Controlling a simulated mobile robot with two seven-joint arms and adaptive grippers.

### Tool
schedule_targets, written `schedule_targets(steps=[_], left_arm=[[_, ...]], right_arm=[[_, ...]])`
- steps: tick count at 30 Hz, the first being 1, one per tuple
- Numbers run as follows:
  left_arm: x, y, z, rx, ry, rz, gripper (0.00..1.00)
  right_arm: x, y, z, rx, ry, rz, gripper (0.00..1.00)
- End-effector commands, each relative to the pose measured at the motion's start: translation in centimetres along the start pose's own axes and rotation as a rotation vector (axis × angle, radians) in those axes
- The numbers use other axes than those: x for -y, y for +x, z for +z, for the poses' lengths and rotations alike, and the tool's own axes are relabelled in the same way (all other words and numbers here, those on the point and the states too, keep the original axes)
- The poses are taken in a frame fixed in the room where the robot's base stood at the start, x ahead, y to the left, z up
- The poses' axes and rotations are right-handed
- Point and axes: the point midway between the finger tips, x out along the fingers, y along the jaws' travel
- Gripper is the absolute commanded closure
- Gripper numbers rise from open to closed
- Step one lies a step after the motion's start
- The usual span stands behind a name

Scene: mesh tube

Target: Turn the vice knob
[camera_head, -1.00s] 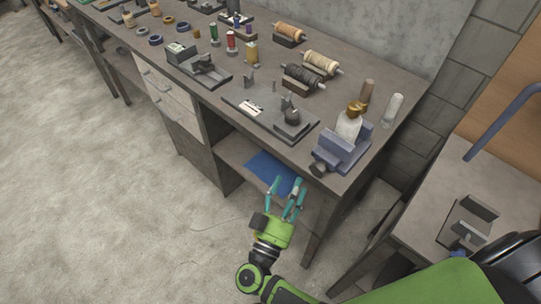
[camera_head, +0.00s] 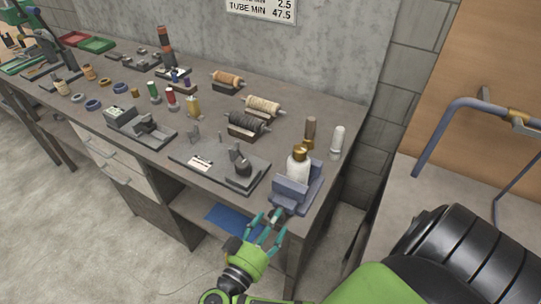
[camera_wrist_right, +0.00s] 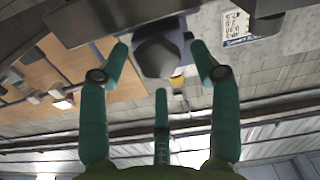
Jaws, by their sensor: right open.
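The blue-grey vice (camera_head: 300,190) sits at the near right corner of the workbench and holds a white bottle-like piece with a gold top (camera_head: 298,168). Its dark vice knob (camera_head: 274,214) sticks out over the front edge. My right gripper (camera_head: 267,223) is open just below and in front of the knob, with its teal fingers pointing up at it. In the right wrist view, the grey faceted knob (camera_wrist_right: 157,57) lies between the two side fingertips, with the third finger below. Gaps show beside it, and contact cannot be told. My left gripper is not in view.
On the workbench (camera_head: 222,142), a dark fixture plate (camera_head: 205,174) lies left of the vice. Wire spools (camera_head: 247,124) stand behind it, and a white rounded cylinder (camera_head: 337,142) stands behind the vice. A blue sheet (camera_head: 226,219) lies on the shelf beneath.

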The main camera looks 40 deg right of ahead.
Motion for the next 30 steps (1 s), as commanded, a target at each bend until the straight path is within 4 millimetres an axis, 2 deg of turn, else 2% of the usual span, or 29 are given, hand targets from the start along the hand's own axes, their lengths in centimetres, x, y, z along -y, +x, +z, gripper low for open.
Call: schedule_targets(steps=[6,7,10,11,23,30], left_arm=[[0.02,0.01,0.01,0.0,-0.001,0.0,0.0],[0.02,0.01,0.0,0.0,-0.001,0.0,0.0],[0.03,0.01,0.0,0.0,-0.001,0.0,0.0],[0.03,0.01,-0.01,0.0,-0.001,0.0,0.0],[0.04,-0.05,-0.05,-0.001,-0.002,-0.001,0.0],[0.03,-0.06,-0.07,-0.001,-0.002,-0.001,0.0]], right_arm=[[0.02,0.07,0.03,0.0,0.0,0.0,0.37],[0.02,0.07,0.03,-0.001,0.0,0.0,0.45],[0.03,0.07,0.02,-0.001,0.001,-0.001,0.85],[0.04,0.07,0.0,-0.001,0.001,-0.001,0.91],[0.05,0.12,-0.27,-0.006,0.052,0.0,0.91],[-0.04,0.11,-0.21,-0.002,0.198,0.0,0.91]])
